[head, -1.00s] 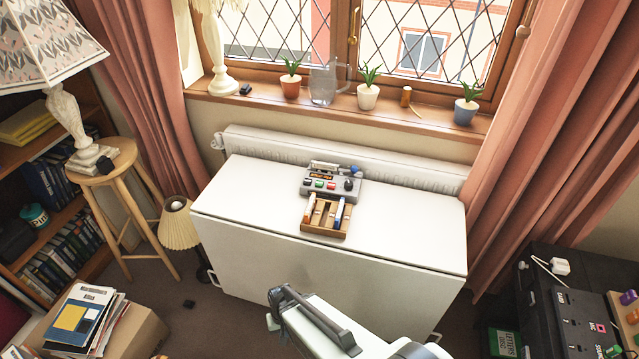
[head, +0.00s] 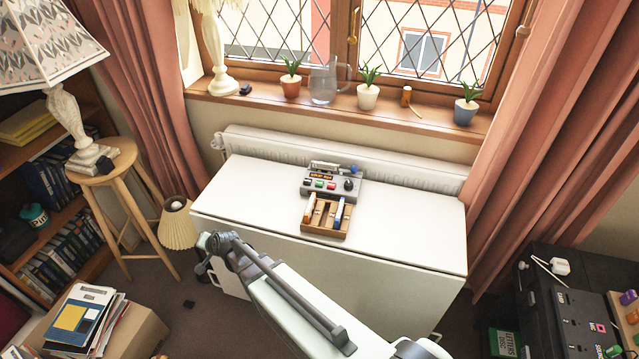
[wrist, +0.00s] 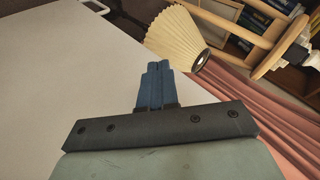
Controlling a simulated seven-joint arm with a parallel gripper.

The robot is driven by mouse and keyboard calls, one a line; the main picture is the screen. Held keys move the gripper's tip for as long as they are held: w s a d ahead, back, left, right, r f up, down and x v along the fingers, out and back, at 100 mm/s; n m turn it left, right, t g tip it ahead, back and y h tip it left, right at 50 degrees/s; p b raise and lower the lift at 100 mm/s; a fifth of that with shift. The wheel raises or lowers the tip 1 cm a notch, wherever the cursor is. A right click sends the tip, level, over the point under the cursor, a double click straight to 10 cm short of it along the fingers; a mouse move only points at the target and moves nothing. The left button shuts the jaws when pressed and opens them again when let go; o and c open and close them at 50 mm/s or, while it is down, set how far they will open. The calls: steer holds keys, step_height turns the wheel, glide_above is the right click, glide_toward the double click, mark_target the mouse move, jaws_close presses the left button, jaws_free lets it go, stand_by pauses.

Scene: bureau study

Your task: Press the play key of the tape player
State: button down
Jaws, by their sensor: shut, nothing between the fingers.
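The tape player (head: 343,196) is a grey box on the white table (head: 405,231), near its back middle. Its front has a dark orange-lit display, several small coloured keys and a black knob. The key markings are too small to read, so I cannot tell which is play. My gripper (wrist: 158,68) shows in the wrist view with its blue fingers together and nothing between them. In the head view my arm's end is by the table's front left corner, well left of and nearer than the player. The player is not in the wrist view.
A wooden tray (head: 325,232) with a few slim items stands right in front of the player. A radiator (head: 400,175) and a sill with potted plants are behind. A pleated lampshade (head: 177,226) stands close left of my arm's end. The table's left and right parts are bare.

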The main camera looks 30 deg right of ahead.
steer(key=w+a+r+m+t, duration=0.35)
steer(key=w+r, duration=0.55)
steer(key=r, duration=0.4)
steer(key=d+r, duration=0.1)
steer(key=d, duration=0.3)
steer(key=d+r+m, duration=0.1)
steer(key=d, duration=0.3)
steer(key=d+r+m, duration=0.1)
steer(key=d, duration=0.3)
steer(key=shift+w+d+r+m+g, duration=0.1)
steer(key=shift+w+m+g, duration=0.15)
steer(key=shift+g, duration=0.1)
steer(key=s+d+r+m+g, duration=0.1)
steer(key=s+d+r+m, duration=0.15)
steer(key=d, duration=0.95)
step_height(320, 180, up, 8)
steer(key=r+m+g, duration=0.1)
steer(key=m+g, duration=0.1)
steer(key=m, duration=0.4)
glide_above(321, 184)
steer(key=shift+s+d+f, duration=0.1)
steer(key=shift+s+f, duration=0.05)
steer(key=shift+f, duration=0.1)
steer(key=shift+f, duration=0.1)
steer(key=shift+f, duration=4.3)
steer(key=shift+f, duration=0.25)
